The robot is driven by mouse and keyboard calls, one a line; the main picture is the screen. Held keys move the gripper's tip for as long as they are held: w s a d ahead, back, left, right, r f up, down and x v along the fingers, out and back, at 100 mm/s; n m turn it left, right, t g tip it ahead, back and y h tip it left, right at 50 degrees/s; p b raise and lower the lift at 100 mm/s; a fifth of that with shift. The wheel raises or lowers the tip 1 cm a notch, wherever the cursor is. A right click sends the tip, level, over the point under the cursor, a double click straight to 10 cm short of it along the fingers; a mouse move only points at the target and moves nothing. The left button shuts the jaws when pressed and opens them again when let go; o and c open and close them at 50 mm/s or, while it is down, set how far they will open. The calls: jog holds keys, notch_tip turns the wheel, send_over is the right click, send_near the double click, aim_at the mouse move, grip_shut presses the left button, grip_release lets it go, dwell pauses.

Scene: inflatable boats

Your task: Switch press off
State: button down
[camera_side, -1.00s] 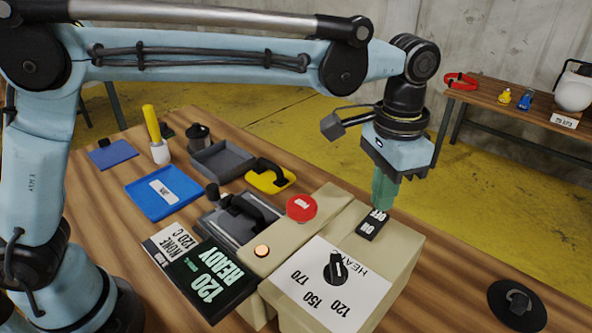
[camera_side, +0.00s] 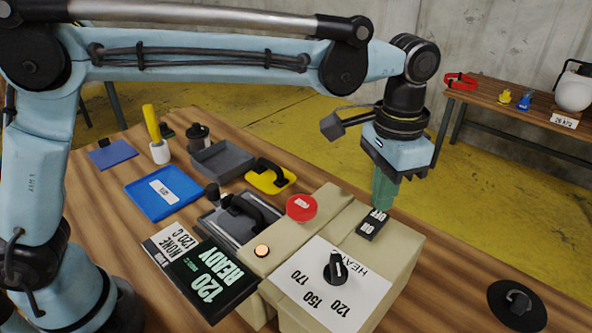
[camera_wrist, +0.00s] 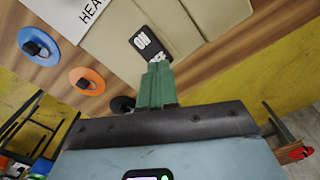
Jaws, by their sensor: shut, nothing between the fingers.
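The press's beige housing (camera_side: 400,262) stands on the wooden table. Its black rocker switch (camera_side: 371,225) is on top at the back right, with OFF on the end nearer my gripper and ON on the other end. In the wrist view the switch (camera_wrist: 145,41) shows ON, while my fingers cover most of the OFF end. My gripper (camera_side: 383,205) points down with its green fingers shut and empty, tips at the OFF end; I cannot tell if they touch it. The fingers also show in the wrist view (camera_wrist: 157,66). The indicator lamp (camera_side: 261,251) glows orange.
A heat dial (camera_side: 336,268) and a red button (camera_side: 301,208) are on the press. A display (camera_side: 211,281) reads 120 READY.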

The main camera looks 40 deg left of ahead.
aim_at(379, 214)
jog(key=shift+f, duration=1)
dwell(0.3)
jog(key=shift+r, duration=3.55)
jog(key=shift+a, duration=0.2)
jog(key=s+a+n+t+h, duration=0.1)
jog(key=s+a+n+t, duration=0.25)
jog(key=a, duration=1.15)
jog(key=s+a+f+n+t+y, duration=0.1)
jog(key=s+a+f+n+t, duration=0.1)
jog(key=s+a+f, duration=0.5)
jog(key=a+t, duration=0.1)
jog(key=a, duration=0.1)
jog(key=shift+s+a+f+t, duration=0.3)
jog(key=shift+t, duration=0.05)
